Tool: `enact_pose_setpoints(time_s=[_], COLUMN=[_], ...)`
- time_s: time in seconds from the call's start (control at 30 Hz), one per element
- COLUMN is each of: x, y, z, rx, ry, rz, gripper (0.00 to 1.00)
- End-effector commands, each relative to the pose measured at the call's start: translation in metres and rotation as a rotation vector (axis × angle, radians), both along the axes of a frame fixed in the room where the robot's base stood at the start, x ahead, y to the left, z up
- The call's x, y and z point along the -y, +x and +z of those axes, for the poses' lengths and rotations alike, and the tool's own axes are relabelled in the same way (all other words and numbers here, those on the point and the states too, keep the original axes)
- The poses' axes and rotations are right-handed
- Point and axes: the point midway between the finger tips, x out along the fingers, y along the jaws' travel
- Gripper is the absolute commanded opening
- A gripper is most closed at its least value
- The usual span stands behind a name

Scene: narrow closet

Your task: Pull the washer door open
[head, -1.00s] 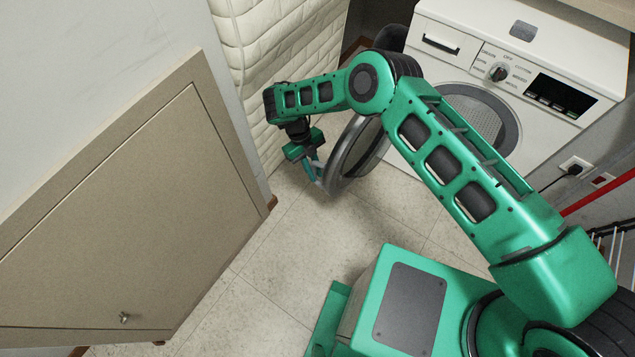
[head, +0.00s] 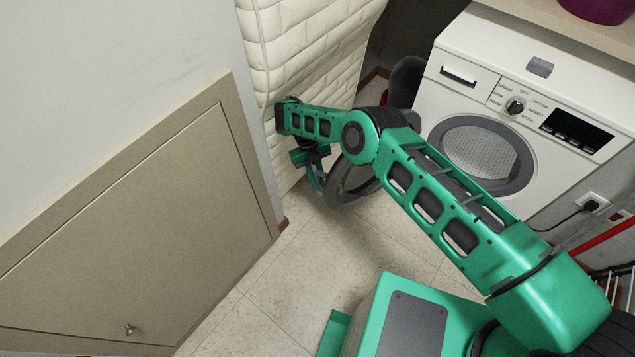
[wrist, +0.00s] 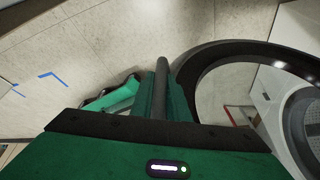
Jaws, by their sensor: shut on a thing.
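The white washer (head: 452,98) stands at the right of the head view, its round drum opening (head: 487,152) uncovered. Its round dark-rimmed door (head: 345,190) is swung wide open, out to the left of the washer, partly hidden by my arm. My gripper (head: 317,180) is at the outer left edge of the door, shut on it. In the wrist view the dark door ring (wrist: 205,62) fills the right side, and a dark bar (wrist: 161,85), seemingly its handle, runs between my fingers (wrist: 160,100). The drum opening shows at the far right edge.
A cream quilted mattress (head: 310,50) stands upright close to my gripper on the left. A beige cabinet (head: 150,220) is at the left. The tiled floor (head: 330,260) between cabinet and my base is clear. A plug and red pipe are at right.

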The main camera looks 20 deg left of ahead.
Motion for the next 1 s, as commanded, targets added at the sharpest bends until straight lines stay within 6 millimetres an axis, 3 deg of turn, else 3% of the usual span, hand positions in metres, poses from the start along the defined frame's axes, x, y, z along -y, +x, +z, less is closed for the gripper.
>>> enact_pose_setpoints(time_s=[0.17, 0.2, 0.27, 0.77, 1.0], x=[0.003, 0.003, 0.003, 0.001, 0.003], y=[-0.001, 0.0, 0.0, -0.001, -0.012], z=[-0.003, -0.003, -0.003, -0.001, 0.0], rx=[-0.001, -0.001, -0.001, 0.0, -0.001], ry=[-0.003, -0.003, -0.003, -0.001, -0.001], rz=[0.001, 0.001, 0.001, 0.001, 0.035], gripper=[0.0, 0.2, 0.33, 0.33, 0.33])
